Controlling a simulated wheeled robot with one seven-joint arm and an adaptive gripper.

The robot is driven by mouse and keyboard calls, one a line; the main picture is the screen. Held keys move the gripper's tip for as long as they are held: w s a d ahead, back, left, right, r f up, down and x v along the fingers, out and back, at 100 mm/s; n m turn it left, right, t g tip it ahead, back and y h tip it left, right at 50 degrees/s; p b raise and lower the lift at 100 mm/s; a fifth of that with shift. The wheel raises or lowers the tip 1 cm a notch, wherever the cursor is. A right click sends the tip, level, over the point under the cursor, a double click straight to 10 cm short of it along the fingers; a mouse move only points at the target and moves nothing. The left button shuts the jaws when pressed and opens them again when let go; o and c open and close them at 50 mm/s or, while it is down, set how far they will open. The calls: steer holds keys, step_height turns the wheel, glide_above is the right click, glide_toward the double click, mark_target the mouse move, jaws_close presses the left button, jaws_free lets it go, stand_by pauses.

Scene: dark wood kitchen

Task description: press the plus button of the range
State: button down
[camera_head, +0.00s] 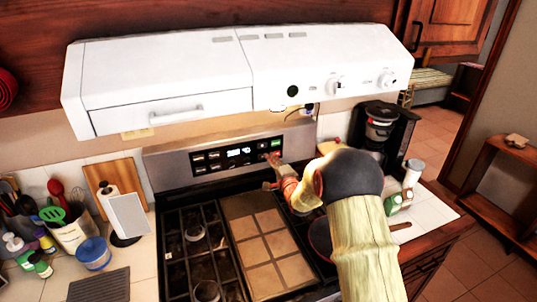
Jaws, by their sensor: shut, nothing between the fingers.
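The range (165,225) stands against the back wall, with burner grates and a flat griddle on top. Its upright back panel (165,160) carries a black control strip with a lit display (238,152) and rows of small buttons. My gripper (272,161) is shut and empty, with its fingertips at the right part of this strip, just below a green-lit button (276,143). I cannot tell whether the fingertips touch the panel. The plus button cannot be made out; the markings are too small, and the fingers cover part of the strip.
A white hood (160,75) with knobs overhangs the range closely above the panel. A coffee maker (385,130) and bottles (392,204) stand on the right counter. Utensils (57,200), a cutting board (122,175) and a blue-lidded container (93,253) are on the left.

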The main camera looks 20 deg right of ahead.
steer(key=s, duration=0.5)
steer(key=shift+s+r, duration=0.1)
steer(key=shift+s, duration=0.2)
stand_by(0.4)
